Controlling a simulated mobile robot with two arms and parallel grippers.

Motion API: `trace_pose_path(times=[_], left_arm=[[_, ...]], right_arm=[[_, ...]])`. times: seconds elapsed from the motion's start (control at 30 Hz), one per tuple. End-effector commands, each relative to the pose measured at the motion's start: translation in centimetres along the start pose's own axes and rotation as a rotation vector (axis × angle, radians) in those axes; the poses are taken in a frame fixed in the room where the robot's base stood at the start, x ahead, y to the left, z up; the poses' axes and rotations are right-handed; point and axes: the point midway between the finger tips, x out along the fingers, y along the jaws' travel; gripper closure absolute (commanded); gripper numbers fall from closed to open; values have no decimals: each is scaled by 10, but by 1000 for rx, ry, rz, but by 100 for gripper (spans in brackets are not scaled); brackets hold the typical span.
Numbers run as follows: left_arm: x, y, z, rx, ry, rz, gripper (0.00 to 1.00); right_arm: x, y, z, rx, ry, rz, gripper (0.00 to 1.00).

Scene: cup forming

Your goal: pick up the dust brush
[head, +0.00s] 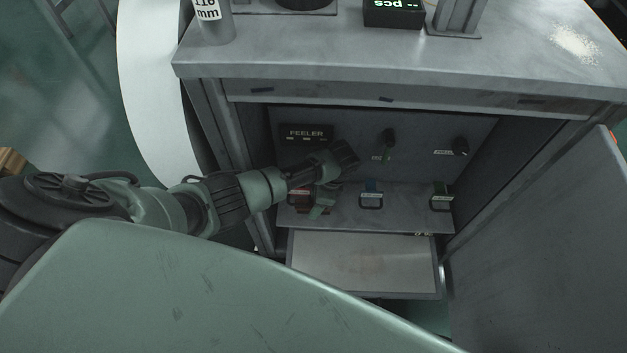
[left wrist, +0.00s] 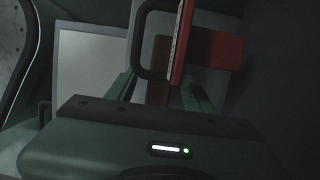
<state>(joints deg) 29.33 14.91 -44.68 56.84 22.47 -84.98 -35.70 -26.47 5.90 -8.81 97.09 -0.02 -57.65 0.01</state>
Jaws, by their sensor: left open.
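No clear dust brush can be made out. My left gripper (head: 322,205) reaches into the open cabinet and is open over the left end of the shelf. A dark red object (head: 302,206) lies there, partly hidden by the gripper. In the left wrist view, a red upright plate with a pale edge (left wrist: 181,42) and a black loop handle (left wrist: 142,42) stands just beyond my fingers. A darker red block (left wrist: 222,53) is behind it. A brownish-red part (left wrist: 158,92) shows between the fingers. I cannot tell whether the fingers touch anything. My right gripper is not in view.
The shelf (head: 405,215) also holds a blue-tagged loop handle (head: 371,201) and a green-tagged one (head: 441,204). A pale tray (head: 365,264) sits below. Dark knobs are on the back panel. An open door (head: 550,230) stands at right. Pale powder (head: 575,42) lies on the worktop.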

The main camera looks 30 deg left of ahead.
Motion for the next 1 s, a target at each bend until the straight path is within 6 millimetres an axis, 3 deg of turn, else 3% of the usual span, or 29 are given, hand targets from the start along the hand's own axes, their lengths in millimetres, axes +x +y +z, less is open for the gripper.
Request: trace_pose_path(times=[0.37,0.53,0.57,1.0], left_arm=[[1,0,0,0,0,0,50],[1,0,-1,0,1,0,97],[1,0,-1,0,1,0,100],[-5,0,1,0,2,-2,100]], right_arm=[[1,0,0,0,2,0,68],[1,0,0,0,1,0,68],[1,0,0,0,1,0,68],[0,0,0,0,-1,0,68]])
